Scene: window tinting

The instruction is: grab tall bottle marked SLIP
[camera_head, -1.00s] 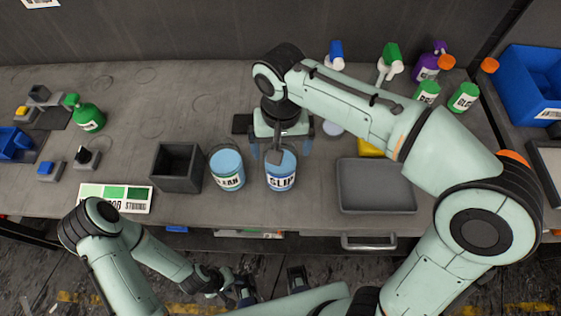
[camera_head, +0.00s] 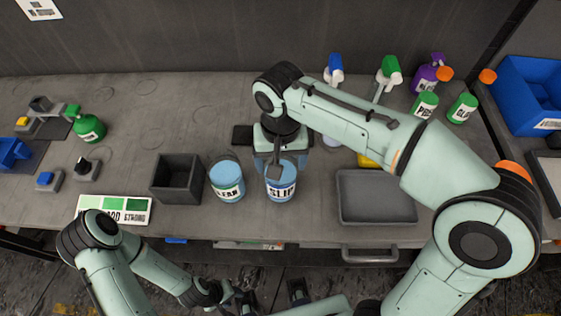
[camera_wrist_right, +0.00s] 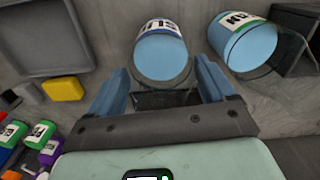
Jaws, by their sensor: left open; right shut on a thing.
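The bottle marked SLIP (camera_head: 281,190) stands upright near the front middle of the bench, with blue contents and a white label. It also shows in the right wrist view (camera_wrist_right: 161,57). My right gripper (camera_head: 280,163) reaches down over it from behind and is shut on its upper part, with one finger on each side in the right wrist view (camera_wrist_right: 163,75). The arm hides part of the bottle's top in the head view. My left gripper (camera_head: 270,295) is open and empty, low in front of the bench and partly cut off by the frame.
A similar blue container with a green-edged label (camera_head: 227,181) stands close left of SLIP. A dark square box (camera_head: 176,180) is further left, a grey tray (camera_head: 376,197) to the right. Several spray bottles stand at the back right. The back left bench is mostly clear.

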